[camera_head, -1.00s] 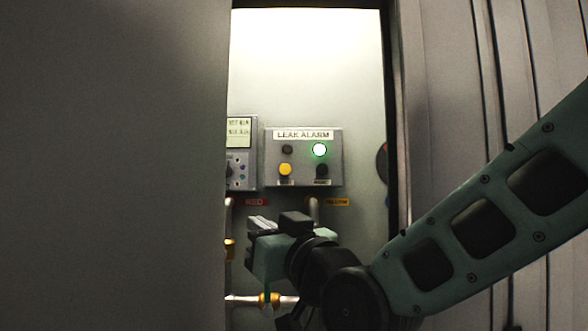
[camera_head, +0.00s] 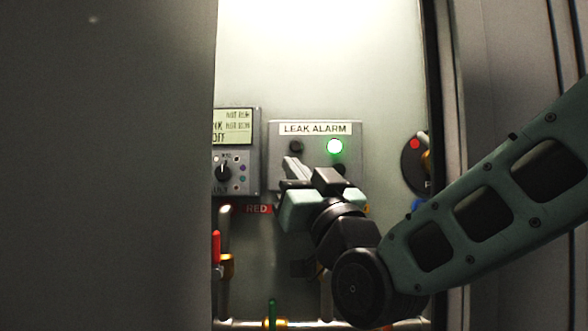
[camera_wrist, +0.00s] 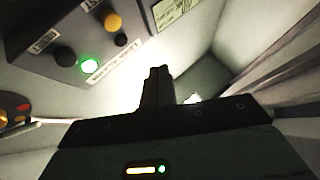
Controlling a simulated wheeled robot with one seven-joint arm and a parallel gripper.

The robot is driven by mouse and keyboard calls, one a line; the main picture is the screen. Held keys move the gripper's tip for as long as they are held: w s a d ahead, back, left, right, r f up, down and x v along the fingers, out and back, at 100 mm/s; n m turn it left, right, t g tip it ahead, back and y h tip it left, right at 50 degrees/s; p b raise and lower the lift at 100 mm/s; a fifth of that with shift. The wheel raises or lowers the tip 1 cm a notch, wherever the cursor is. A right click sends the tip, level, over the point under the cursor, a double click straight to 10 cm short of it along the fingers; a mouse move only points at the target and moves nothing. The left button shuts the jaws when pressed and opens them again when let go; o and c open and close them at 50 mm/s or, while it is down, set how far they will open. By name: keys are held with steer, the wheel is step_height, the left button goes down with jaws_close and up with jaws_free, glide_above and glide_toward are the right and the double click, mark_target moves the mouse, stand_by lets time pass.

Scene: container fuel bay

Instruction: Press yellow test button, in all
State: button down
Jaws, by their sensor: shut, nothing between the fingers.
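The grey leak alarm box (camera_head: 275,150) is on the back wall of the bay. Its yellow button (camera_wrist: 112,22) shows in the wrist view, uncovered. In the head view it is hidden behind my gripper. My gripper (camera_head: 291,164) is shut and empty, with its fingertips in front of the lower left part of the box. In the wrist view the fingertips (camera_wrist: 157,70) appear below and right of the yellow button, apart from it in the picture. I cannot tell the depth gap. A lit green lamp (camera_head: 335,146) and a dark lamp (camera_head: 296,147) sit under the LEAK ALARM label.
A grey panel with a display (camera_head: 233,128) and a knob is left of the box. Below are pipes, a red handle (camera_head: 216,248) and a RED tag (camera_head: 257,209). A round dark part (camera_head: 411,160) is at right. Grey walls flank the opening on both sides.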

steer(key=w+p, duration=0.2)
steer(key=w, duration=0.6)
steer(key=shift+w+d, duration=0.15)
steer(key=shift+w, duration=0.1)
stand_by(0.9)
steer(key=shift+w+f, duration=0.1)
steer(key=shift+w, duration=0.05)
stand_by(0.8)
steer(key=shift+w+b, duration=0.3)
steer(key=shift+b, duration=0.25)
steer(key=shift+w+b, duration=0.3)
steer(key=shift+w, duration=0.1)
stand_by(0.5)
stand_by(0.3)
steer(key=shift+s+b, duration=0.8)
steer(key=shift+s, duration=0.05)
